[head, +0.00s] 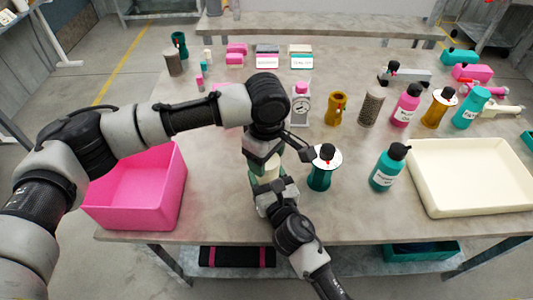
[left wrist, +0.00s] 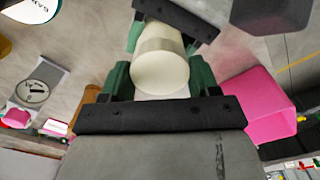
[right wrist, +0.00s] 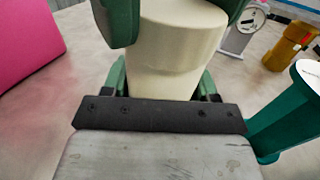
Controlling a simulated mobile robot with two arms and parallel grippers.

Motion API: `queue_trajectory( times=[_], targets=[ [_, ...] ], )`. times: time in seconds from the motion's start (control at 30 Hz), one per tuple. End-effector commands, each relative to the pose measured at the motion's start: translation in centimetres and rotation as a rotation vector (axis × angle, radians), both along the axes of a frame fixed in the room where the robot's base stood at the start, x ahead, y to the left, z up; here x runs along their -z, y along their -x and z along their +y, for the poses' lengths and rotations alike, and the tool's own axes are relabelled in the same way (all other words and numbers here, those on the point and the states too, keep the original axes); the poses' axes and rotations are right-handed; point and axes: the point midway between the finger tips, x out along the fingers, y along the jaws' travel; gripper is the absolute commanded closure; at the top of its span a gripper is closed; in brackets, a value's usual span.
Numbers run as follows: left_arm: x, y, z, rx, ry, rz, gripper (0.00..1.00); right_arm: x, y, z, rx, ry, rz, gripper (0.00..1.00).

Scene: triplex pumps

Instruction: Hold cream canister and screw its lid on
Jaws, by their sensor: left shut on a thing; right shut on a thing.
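The cream canister (head: 268,173) is upright above the table, between my two grippers, and mostly hidden by them in the head view. My left gripper (head: 266,161) comes down from above and is shut around its upper end. The round cream end, seemingly the lid (left wrist: 160,72), sits between the left gripper's green fingers in the left wrist view. My right gripper (head: 274,188) is shut on the canister's lower part from the front. In the right wrist view the cream canister (right wrist: 172,78) fills the middle. Whether the lid is threaded cannot be told.
A pink bin (head: 135,195) stands left and a cream tray (head: 470,180) right. A green pepper-mill-like object (head: 322,177) with a white disc stands close right of the grippers, with a teal bottle (head: 385,172) beyond. Several items fill the back. The table front is clear.

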Motion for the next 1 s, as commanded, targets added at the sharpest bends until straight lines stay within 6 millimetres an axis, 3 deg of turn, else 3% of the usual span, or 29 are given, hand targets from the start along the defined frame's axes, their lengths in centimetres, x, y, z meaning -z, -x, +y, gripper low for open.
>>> queue_trajectory(
  times=[0.13, 0.27, 1.0],
  targets=[
    [-0.04, 0.01, -0.03, 0.076, 0.001, 0.001, 0.61, 0.1, 0.01, -0.03, 0.001, 0.002, 0.001, 1.0],
    [0.0, 0.04, -0.02, 0.31, 0.001, 0.0, 0.61, 0.11, 0.01, -0.04, 0.001, 0.002, 0.001, 1.0],
    [0.03, -0.02, 0.03, 2.023, -0.003, -0.005, 0.61, 0.14, 0.01, -0.07, 0.001, 0.002, 0.002, 1.0]
  ],
)
